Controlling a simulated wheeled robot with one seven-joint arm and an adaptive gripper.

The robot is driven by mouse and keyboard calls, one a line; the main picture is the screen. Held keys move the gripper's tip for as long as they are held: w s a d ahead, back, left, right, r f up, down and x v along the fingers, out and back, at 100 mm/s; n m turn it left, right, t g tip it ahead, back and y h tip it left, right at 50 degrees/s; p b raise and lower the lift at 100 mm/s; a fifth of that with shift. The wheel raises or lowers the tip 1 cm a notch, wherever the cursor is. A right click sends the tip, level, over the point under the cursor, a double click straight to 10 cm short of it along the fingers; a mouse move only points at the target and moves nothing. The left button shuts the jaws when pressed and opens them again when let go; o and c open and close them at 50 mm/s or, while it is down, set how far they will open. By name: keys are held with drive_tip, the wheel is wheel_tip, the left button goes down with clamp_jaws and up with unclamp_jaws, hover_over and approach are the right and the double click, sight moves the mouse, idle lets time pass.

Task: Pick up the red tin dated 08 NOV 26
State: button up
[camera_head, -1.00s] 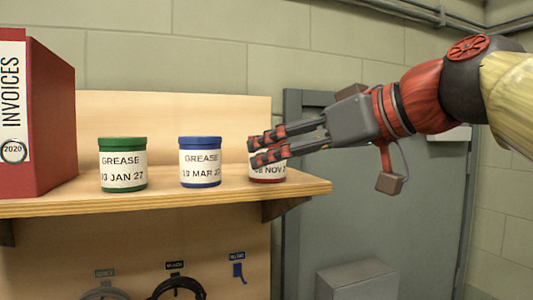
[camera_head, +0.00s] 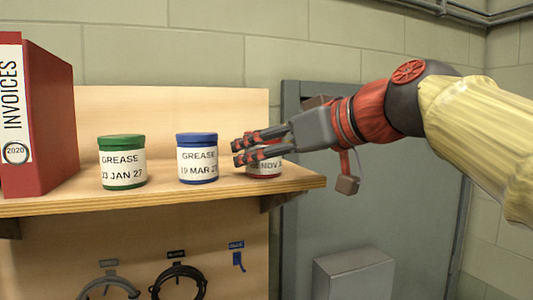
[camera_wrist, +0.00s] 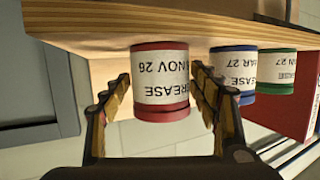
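The red tin (camera_head: 264,172) stands at the right end of the wooden shelf (camera_head: 225,190) in the head view, mostly hidden behind my fingers. In the wrist view the red tin (camera_wrist: 160,85) shows upside down, with "NOV 26" and part of "GREASE" readable; the day is not clear. My gripper (camera_head: 238,152) is open. Its two fingers (camera_wrist: 160,78) flank the tin in the wrist view, with a narrow gap seeming to show on each side. The tin still rests on the shelf.
A blue tin (camera_head: 198,160) dated 19 MAR 27 stands close left of my fingertips. A green tin (camera_head: 122,163) and a red INVOICES binder (camera_head: 50,120) stand further left. A grey box (camera_head: 354,275) and grey door (camera_head: 390,220) are at the right.

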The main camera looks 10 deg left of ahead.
drive_tip(key=c, duration=1)
drive_tip(key=shift+r, duration=0.1)
drive_tip(key=shift+c, duration=0.3)
